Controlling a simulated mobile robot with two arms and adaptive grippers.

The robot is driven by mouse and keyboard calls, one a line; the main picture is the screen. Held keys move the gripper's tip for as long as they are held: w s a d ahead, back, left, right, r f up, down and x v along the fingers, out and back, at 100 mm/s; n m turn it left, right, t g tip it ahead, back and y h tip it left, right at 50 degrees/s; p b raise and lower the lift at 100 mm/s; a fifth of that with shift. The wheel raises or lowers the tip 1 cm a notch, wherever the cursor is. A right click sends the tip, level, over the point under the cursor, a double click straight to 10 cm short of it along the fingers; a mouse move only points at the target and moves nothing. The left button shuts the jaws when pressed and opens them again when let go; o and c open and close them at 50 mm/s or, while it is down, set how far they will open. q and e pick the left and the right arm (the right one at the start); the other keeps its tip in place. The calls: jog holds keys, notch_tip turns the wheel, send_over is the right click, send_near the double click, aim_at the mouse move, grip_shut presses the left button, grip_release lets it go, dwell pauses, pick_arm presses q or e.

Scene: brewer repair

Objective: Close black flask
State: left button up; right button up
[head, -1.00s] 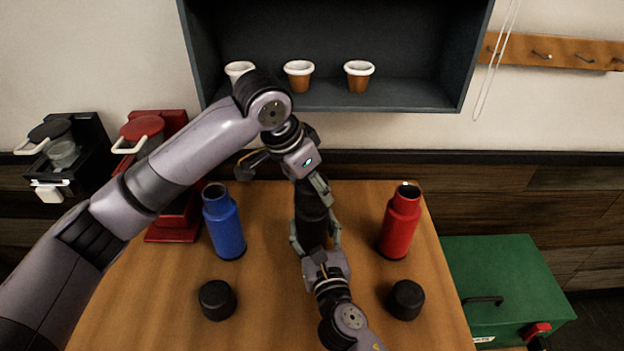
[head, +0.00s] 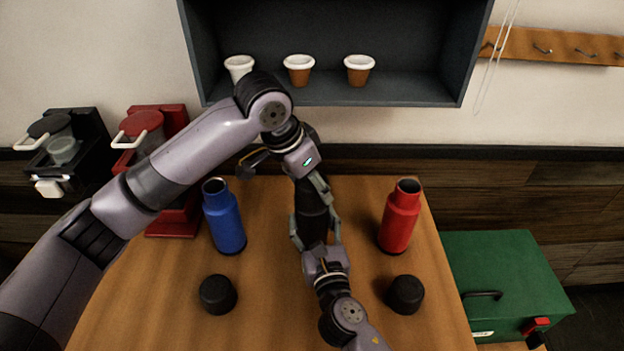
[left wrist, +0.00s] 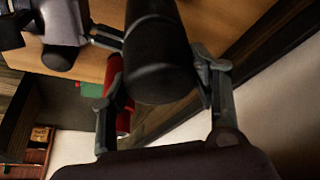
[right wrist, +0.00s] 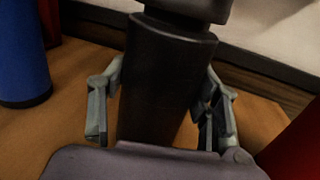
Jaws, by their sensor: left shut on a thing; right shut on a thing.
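The black flask (head: 313,226) stands upright in the middle of the wooden table. My right gripper (head: 315,240) is shut around its body from the front; the right wrist view shows the dark body (right wrist: 165,85) between both fingers. My left gripper (head: 318,192) reaches down from above and is shut on the black cap (left wrist: 158,75) at the flask's top. The right wrist view shows the cap (right wrist: 195,8) directly above the flask's shoulder, in line with it. I cannot tell whether the cap is fully seated, as the left gripper hides most of it.
A blue flask (head: 224,222) and a red flask (head: 399,218) stand open on either side. Two loose black caps (head: 218,294) (head: 405,294) lie in front of them. Brewers stand at the left, a shelf (head: 400,95) with cups is behind, and a green box (head: 510,270) is at the right.

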pick_arm(q)
jog(key=m, duration=0.2)
jog(key=m+g, duration=0.1)
jog(key=m, duration=0.1)
jog(key=shift+f+g+h, duration=0.1)
jog(key=shift+g+h, duration=0.2)
jog(key=m+g, duration=0.1)
jog(key=m, duration=0.4)
jog(key=shift+g, duration=0.4)
jog(key=m+g, duration=0.1)
jog(key=m, duration=0.2)
jog(key=m+g, duration=0.1)
jog(key=m, duration=0.1)
jog(key=m+y, duration=0.1)
jog(key=m, duration=0.2)
jog(key=shift+g, duration=0.4)
jog(key=m+y, duration=0.1)
jog(key=m, duration=0.2)
jog(key=shift+m+g, duration=0.3)
jog(key=shift+m, duration=0.1)
jog(key=m+y, duration=0.2)
jog(key=m, duration=0.3)
jog(key=m+y, duration=0.1)
jog(key=m, duration=0.2)
jog(key=shift+y, duration=0.3)
jog(key=m+y, duration=0.1)
jog(key=m, duration=0.3)
